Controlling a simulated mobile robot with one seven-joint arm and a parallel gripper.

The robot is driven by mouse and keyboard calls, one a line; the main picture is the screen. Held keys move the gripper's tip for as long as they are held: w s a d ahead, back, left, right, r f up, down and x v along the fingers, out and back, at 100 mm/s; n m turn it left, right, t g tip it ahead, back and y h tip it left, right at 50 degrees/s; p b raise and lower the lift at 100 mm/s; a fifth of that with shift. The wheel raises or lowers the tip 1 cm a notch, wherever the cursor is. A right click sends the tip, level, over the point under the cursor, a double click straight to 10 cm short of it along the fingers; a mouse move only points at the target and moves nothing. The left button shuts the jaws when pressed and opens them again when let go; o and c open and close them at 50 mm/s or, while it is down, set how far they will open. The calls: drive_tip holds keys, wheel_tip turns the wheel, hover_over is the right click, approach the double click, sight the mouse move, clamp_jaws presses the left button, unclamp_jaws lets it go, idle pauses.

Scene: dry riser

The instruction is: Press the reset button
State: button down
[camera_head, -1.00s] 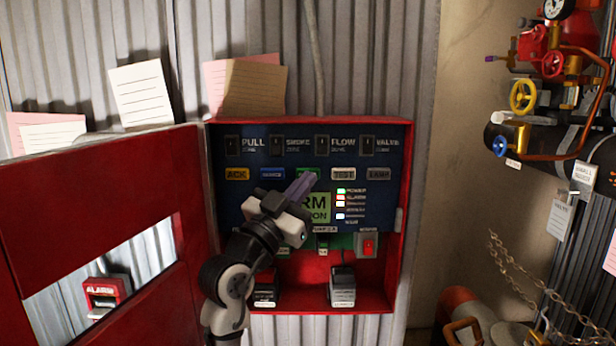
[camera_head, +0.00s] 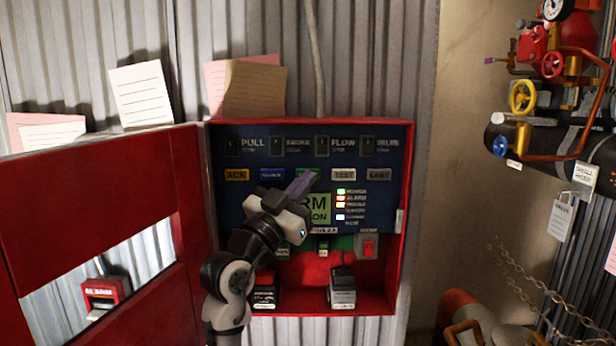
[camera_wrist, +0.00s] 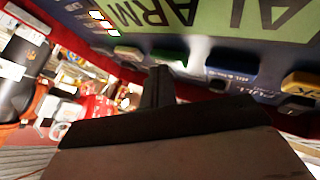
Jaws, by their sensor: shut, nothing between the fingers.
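The green button (camera_head: 309,173) sits in the middle of the panel's button row, between the blue and white ones. I take it for the reset button, though my gripper hides part of it and its label is unreadable. My gripper (camera_head: 303,184) is shut and empty, its tip overlapping the button's lower edge in the head view. In the wrist view the panel is upside down; the finger tip (camera_wrist: 160,72) is right by the green button (camera_wrist: 168,55). I cannot tell whether they touch.
The red cabinet (camera_head: 409,220) has its door (camera_head: 90,220) swung open to the left. A yellow button (camera_head: 237,174), blue button (camera_head: 271,174) and white button (camera_head: 343,174) flank the green one. The green alarm display (camera_head: 318,208) is just below. Pipes and valves (camera_head: 523,96) stand right.

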drive_tip(key=shift+w, duration=0.25)
drive_tip(key=shift+s, duration=0.2)
idle(0.4)
drive_tip(key=shift+s+b, duration=0.3)
drive_tip(key=shift+s, duration=0.45)
drive_tip(key=s, duration=0.5)
drive_tip(key=shift+b, duration=0.3)
drive_tip(key=shift+f, duration=0.1)
